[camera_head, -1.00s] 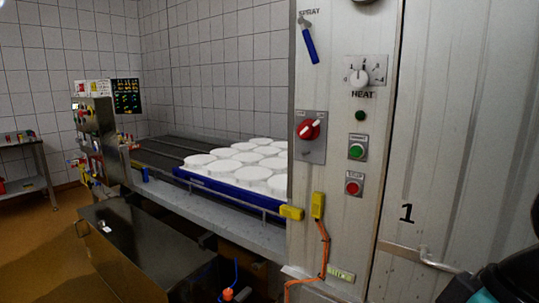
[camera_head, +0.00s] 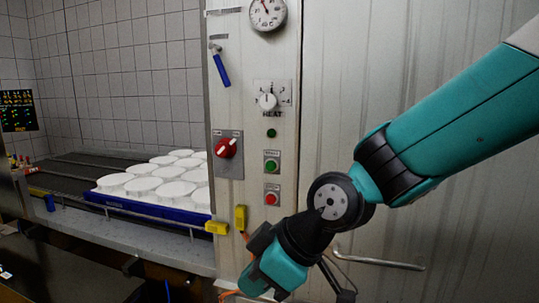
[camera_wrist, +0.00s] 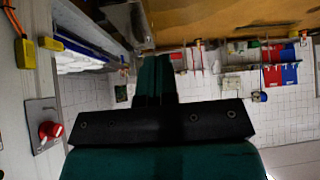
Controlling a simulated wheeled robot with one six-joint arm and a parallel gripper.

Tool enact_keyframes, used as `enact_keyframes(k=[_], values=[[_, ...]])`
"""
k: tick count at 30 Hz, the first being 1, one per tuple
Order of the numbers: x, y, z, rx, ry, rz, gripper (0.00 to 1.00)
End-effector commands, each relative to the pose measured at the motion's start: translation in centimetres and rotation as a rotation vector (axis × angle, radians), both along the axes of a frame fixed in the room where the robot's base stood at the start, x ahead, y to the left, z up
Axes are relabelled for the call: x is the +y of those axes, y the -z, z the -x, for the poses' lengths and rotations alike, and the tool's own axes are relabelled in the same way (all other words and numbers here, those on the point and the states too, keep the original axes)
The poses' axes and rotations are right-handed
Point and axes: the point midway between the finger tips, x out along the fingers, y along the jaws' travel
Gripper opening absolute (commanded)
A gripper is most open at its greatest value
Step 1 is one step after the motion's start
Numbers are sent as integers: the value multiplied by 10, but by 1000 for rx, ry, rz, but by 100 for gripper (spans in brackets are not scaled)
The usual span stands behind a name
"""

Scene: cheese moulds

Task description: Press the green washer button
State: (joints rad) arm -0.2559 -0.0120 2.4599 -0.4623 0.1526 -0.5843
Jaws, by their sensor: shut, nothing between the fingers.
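The green button (camera_head: 271,166) sits on a small plate on the metal washer panel in the head view, above a red button (camera_head: 271,198). A smaller dark green lamp (camera_head: 271,133) is above it. The green button does not show in the wrist view. My gripper (camera_wrist: 155,62) is shut and empty in the wrist view, its teal fingers together and pointing along the room. In the head view my arm comes in from the right and bends below the buttons; my fingertips cannot be made out there. Nothing of mine touches the green button.
A red rotary switch (camera_head: 227,147) is left of the buttons and shows in the wrist view (camera_wrist: 50,131). A heat knob (camera_head: 267,101) and gauge (camera_head: 267,12) are above. Yellow connectors (camera_head: 240,218) stick out lower left. White moulds (camera_head: 143,186) stand on the conveyor.

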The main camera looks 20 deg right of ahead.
Motion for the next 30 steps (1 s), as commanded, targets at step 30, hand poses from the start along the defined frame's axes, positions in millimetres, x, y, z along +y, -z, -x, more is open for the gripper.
enact_keyframes(k=[30], values=[[-58,-54,-218,-1633,-190,1317,0]])
